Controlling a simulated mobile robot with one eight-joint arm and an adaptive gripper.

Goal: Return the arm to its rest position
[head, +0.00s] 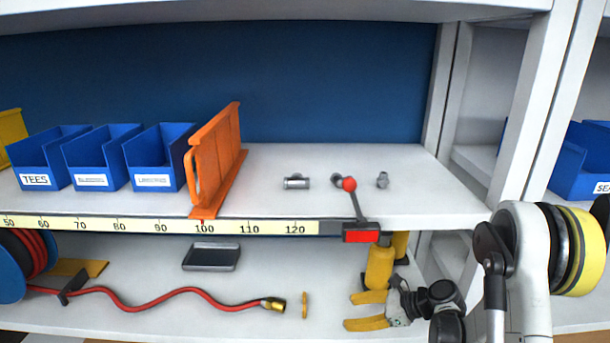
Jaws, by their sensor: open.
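My gripper (349,311) has two yellow fingers, spread apart with nothing between them. It points left, in front of the lower shelf (140,311), at the lower right of the head view. My arm (525,265) rises at the right edge, white with black and yellow rings. A black joint sits behind the gripper. Part of the arm is cut off by the bottom edge. A yellow cylinder (380,268) stands just behind and above the fingers; I cannot tell whether they touch it.
Small metal fittings (296,182) and a red-knobbed lever (355,200) are on the upper shelf, with blue bins (94,160) and an orange divider (217,160). A white post (540,100) stands right.

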